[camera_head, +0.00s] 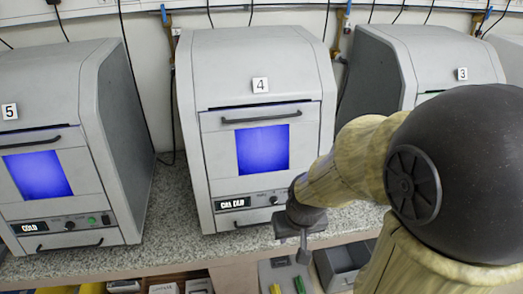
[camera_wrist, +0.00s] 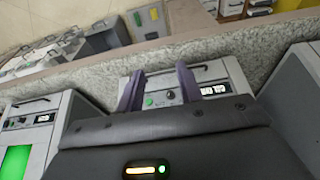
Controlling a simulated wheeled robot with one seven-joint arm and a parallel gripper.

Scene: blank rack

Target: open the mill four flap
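Mill four (camera_head: 215,70), a grey cabinet marked 4, stands in the middle of the head view. Its front flap (camera_head: 219,150) looks shut, with a dark bar handle (camera_head: 266,117) along its top and a blue lit window (camera_head: 263,149). My gripper (camera_head: 304,250) hangs low in front of the mill's lower right corner, below the flap handle and apart from it. In the wrist view my gripper (camera_wrist: 159,88) shows two purple-grey fingers spread apart with nothing between them. Beyond them is a mill's lower panel (camera_wrist: 233,84) with a green button, a knob and a lit display.
Mill five (camera_head: 40,75) stands left and mill three (camera_head: 430,60) right, partly hidden by my arm. A speckled counter (camera_head: 170,215) carries them. Under its front edge are a grey bin (camera_head: 340,265) and other containers. Free counter lies between mills five and four.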

